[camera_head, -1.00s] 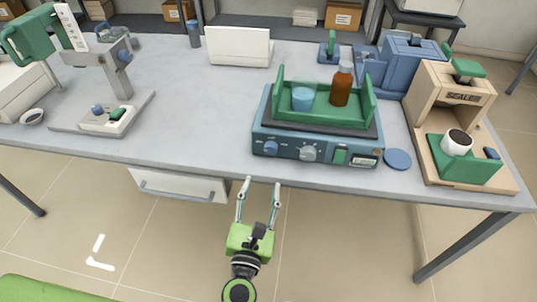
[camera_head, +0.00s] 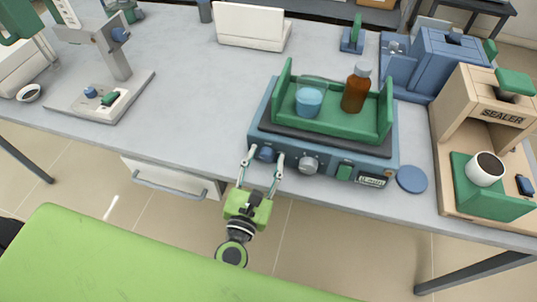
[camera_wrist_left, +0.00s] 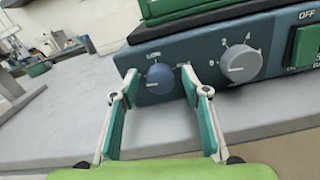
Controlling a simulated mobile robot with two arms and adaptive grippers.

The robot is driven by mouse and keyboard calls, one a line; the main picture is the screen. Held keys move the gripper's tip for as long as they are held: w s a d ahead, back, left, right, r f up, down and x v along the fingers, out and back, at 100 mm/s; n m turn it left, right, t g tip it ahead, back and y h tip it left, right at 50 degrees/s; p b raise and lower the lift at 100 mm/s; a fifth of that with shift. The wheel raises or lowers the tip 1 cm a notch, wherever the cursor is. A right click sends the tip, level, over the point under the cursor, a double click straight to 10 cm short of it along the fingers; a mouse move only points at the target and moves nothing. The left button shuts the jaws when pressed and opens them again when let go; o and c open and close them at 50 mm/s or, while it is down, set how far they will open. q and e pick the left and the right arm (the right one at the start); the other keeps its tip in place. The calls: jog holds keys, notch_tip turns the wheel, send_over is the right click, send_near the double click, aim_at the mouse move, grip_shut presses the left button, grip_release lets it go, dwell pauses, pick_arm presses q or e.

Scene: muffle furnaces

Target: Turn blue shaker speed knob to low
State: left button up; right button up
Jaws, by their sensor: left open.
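The blue shaker (camera_head: 335,172) stands at the table's front edge, with a green tray on top. Its front panel has a blue knob (camera_head: 265,153) at the left and a grey knob (camera_head: 308,165) beside it. In the left wrist view, the blue knob (camera_wrist_left: 160,78) has small lettering above it; its pointer is hard to read. The grey knob (camera_wrist_left: 240,63) has dial marks around it. My left gripper (camera_head: 263,159) is open, its fingertips on either side of the blue knob. I cannot tell whether they touch it. My right gripper is not in view.
A green switch (camera_head: 344,172) sits right of the grey knob. A blue disc (camera_head: 411,179) and a wooden sealer (camera_head: 447,125) are to the right.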

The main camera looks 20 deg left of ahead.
pick_arm(q)
jog(key=shift+s, duration=0.1)
jog(key=shift+c, duration=1)
jog(key=c, duration=0.9)
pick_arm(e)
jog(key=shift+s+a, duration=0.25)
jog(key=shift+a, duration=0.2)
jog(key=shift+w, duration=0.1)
